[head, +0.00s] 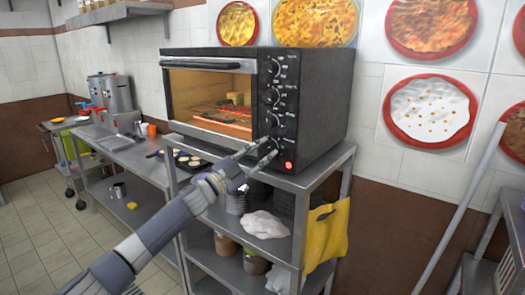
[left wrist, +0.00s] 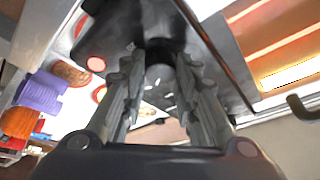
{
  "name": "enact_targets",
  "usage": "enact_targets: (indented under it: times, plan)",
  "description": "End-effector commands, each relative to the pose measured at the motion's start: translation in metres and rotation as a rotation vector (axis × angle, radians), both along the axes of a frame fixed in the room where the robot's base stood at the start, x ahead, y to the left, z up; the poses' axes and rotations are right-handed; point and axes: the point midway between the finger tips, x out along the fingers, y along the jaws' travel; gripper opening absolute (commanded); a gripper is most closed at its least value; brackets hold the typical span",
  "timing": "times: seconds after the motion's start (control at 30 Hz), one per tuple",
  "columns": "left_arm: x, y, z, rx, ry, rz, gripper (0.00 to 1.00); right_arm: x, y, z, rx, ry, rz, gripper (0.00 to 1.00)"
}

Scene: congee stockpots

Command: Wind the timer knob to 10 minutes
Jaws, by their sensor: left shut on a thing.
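A black toaster oven (head: 310,100) stands on a steel shelf unit, with a column of dark knobs on its front panel. The lowest knob, the timer knob (head: 274,143), is at my left gripper (head: 267,150), whose arm reaches up from the lower left. In the left wrist view, the two fingers of my left gripper (left wrist: 160,85) are on either side of the round knob (left wrist: 159,72), shut on it. White marks show on the panel around it. The fingers partly hide the knob, so I cannot read its setting. My right gripper is in neither view.
A red light (head: 289,165) glows low on the oven panel. Below, the shelf unit (head: 315,178) holds a white cloth (head: 264,224), jars and a hanging yellow cloth (head: 327,232). A tray of round pieces (head: 186,160) lies left of the oven. Open floor is at left.

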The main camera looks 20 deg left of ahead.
Motion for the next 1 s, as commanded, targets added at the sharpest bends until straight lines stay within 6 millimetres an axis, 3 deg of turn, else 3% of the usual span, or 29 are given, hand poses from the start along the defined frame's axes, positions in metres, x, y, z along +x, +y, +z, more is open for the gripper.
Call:
enact_targets:
  times: [0.5, 1.0]
  plan:
    - [0.001, 0.003, 0.004, 0.359, -0.132, 0.002, 0.04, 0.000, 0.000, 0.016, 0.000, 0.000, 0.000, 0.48]
    - [0.001, 0.002, 0.003, 0.446, -0.163, 0.001, 0.04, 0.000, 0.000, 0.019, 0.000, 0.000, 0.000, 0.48]
